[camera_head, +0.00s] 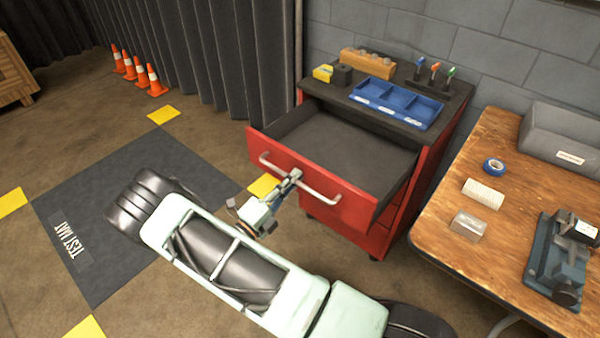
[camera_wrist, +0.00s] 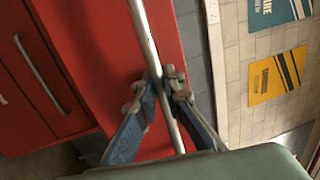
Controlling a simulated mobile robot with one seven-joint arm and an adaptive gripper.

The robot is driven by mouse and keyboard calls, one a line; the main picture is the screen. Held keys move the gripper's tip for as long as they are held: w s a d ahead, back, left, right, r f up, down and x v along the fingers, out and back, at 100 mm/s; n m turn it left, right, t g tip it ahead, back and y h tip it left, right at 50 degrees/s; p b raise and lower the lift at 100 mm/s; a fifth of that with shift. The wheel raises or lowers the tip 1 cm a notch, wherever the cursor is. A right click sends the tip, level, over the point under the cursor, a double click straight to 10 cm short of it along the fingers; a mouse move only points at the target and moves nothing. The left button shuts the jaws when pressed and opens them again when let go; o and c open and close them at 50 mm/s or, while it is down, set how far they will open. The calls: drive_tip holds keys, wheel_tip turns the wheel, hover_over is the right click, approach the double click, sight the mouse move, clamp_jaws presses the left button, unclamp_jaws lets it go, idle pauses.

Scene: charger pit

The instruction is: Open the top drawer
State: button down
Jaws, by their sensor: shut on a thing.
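The top drawer (camera_head: 345,152) of the red tool cabinet (camera_head: 430,175) stands pulled far out, and its dark inside looks empty. Its red front (camera_head: 330,200) carries a pale bar handle (camera_head: 325,193). My gripper (camera_head: 288,182) is at the handle, left of its middle in the head view. In the wrist view the two fingers of my gripper (camera_wrist: 162,88) are closed around the handle bar (camera_wrist: 146,38), one finger on each side. A lower drawer with its own handle (camera_wrist: 42,72) shows shut at the left of the wrist view.
A wooden bench (camera_head: 450,220) stands close at the right. Orange cones (camera_head: 155,80) stand far left. The floor mat (camera_head: 110,220) is clear.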

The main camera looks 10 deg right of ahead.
drive_tip(key=shift+a, duration=0.1)
drive_tip(key=c, duration=2.3)
unclamp_jaws()
drive_tip(key=v, duration=1.2)
